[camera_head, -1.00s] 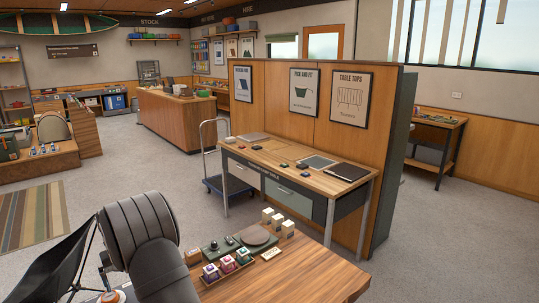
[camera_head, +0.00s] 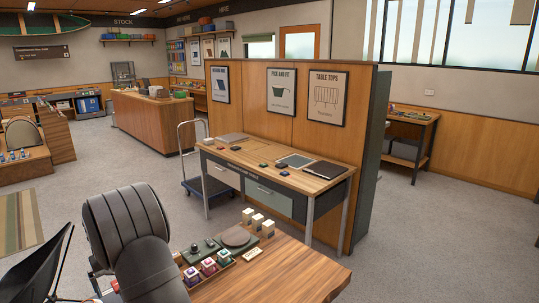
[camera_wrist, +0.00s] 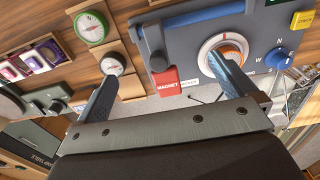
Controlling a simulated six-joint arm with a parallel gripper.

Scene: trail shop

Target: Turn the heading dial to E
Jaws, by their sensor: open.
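In the wrist view a blue knob (camera_wrist: 280,59) sits at the right on a dark blue panel (camera_wrist: 197,36). The letters W and N are printed beside it; which way it points is too small to tell. A white ring dial (camera_wrist: 221,57) with an orange-edged centre and a red mark is left of it. My gripper (camera_wrist: 162,70) is open and empty; its right finger overlaps the ring dial in the picture, and contact cannot be told. The blue knob lies to the right of that finger. In the head view my arm shows, but the gripper and knob do not.
In the wrist view, a red magnet block (camera_wrist: 165,82), a yellow button (camera_wrist: 302,19), a green compass (camera_wrist: 92,28) and a white compass (camera_wrist: 114,64) are near the fingers. In the head view, the wooden counter (camera_head: 315,273) carries a round disc (camera_head: 236,236) and small boxes.

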